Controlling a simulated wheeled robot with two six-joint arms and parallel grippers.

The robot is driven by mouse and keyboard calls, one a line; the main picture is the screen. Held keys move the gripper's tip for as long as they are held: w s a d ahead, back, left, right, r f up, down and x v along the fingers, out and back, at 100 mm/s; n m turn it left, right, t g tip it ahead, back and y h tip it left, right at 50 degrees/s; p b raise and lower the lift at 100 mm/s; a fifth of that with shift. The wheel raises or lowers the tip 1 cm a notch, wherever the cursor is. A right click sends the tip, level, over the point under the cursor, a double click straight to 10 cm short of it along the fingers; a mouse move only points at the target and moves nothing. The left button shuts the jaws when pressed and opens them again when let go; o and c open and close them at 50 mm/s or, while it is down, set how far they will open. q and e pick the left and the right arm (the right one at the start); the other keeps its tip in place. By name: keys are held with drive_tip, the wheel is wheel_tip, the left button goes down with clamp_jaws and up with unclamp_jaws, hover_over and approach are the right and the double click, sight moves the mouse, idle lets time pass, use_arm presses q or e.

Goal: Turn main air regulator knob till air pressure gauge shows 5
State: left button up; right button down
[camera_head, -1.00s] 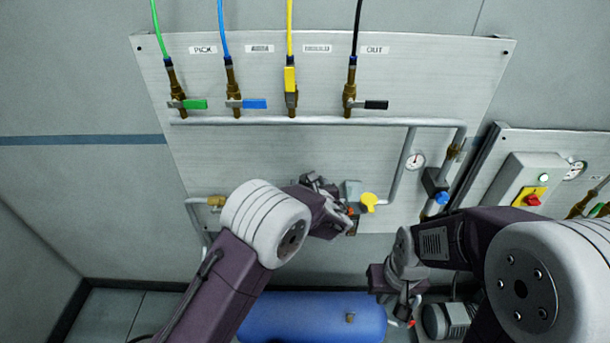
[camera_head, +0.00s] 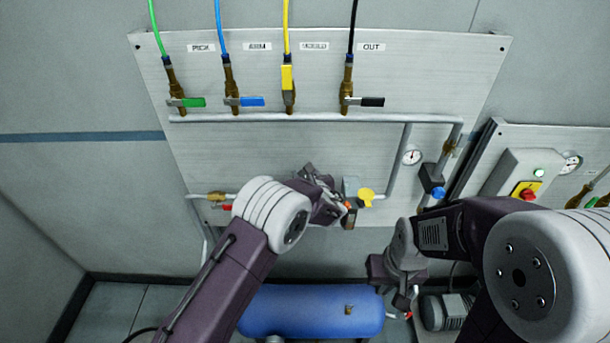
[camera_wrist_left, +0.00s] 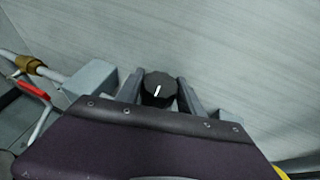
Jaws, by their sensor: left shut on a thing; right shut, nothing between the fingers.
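A black knob (camera_wrist_left: 160,89) with a white mark shows in the left wrist view, on a part fixed to the grey panel. My left gripper (camera_wrist_left: 159,100) is shut on it, with one finger at each side. The mark points nearly straight down the picture, slightly left. In the head view my left gripper (camera_head: 335,204) is low at the panel and hides this knob. A small round white gauge (camera_head: 412,157) is to its upper right; its needle is too small to read. My right gripper (camera_head: 400,299) is shut and empty, below the panel.
Beside my left gripper is a yellow knob (camera_head: 366,197). A blue knob (camera_head: 438,193) is farther right, and a red-handled valve (camera_head: 226,206) is to the left. A blue tank (camera_head: 300,312) lies below. Coloured valves line the panel's (camera_head: 270,150) top.

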use_arm(q)
drive_tip(key=shift+y, duration=0.3)
drive_tip(key=shift+d+n+g+y, duration=0.1)
drive_tip(key=shift+n+g+y, duration=0.2)
drive_tip(key=shift+n+y, duration=0.4)
drive_tip(key=shift+f+n+g+y, duration=0.1)
drive_tip(key=shift+n+g+y, duration=0.2)
drive_tip(key=shift+n+y, duration=0.4)
drive_tip(key=shift+n+g+y+b, duration=0.6)
drive_tip(key=shift+n+y+b, duration=0.25)
drive_tip(key=shift+n, duration=0.15)
drive_tip(key=shift+n+y+b, duration=0.4)
drive_tip(key=shift+y+b, duration=0.05)
drive_tip(key=shift+g, duration=0.4)
drive_tip(key=o, duration=1.4)
